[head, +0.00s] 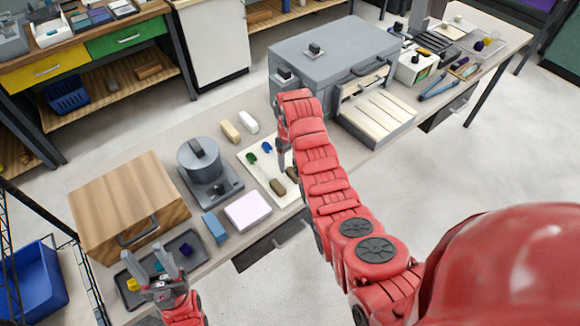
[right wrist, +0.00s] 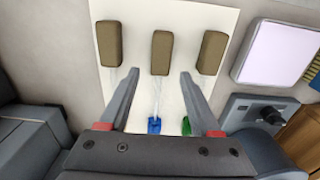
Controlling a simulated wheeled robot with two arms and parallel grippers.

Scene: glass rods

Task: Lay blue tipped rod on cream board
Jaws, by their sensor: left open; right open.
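The cream board (head: 256,177) lies on the bench and also fills the middle of the right wrist view (right wrist: 215,95). The blue tipped rod (head: 267,147) lies on it, its clear shaft running from the blue tip (right wrist: 154,126) toward the middle brown block (right wrist: 161,52). A green tipped rod (head: 252,159) lies beside it, partly hidden by a finger in the right wrist view. My right gripper (right wrist: 157,75) is open above the board, with the blue tipped rod between its fingers in that view. My left gripper (head: 160,262) is open and empty at the dark tray (head: 202,254).
The tray holds small yellow, teal and purple pieces. A grey device (head: 200,165), a pale pad (head: 248,211) and a blue block (head: 214,228) stand left of the board. A large grey box (head: 335,50) stands behind my right arm. A wooden box (head: 130,195) is at left.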

